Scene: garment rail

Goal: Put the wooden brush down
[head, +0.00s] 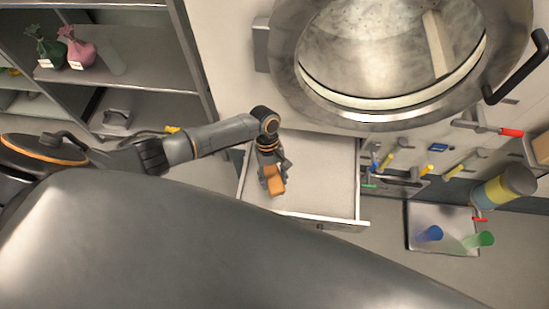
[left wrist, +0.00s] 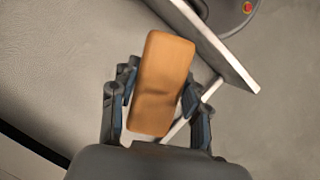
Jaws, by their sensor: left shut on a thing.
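The wooden brush (left wrist: 161,82) is an orange-brown block held between the two fingers of my left gripper (left wrist: 158,100) in the left wrist view. In the head view my left gripper (head: 271,174) points down over an open drawer (head: 322,178), with the brush (head: 275,185) at its tips. My left gripper is shut on the brush. The drawer looks pale and empty inside. I cannot tell whether the brush touches the drawer floor. My right gripper is not in view.
A large round metal door (head: 385,105) stands above the drawer. Tools with coloured handles hang to the right. A tray (head: 412,241) with blue and green cups is at lower right. Shelves (head: 135,73) with pink and green bags stand at upper left.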

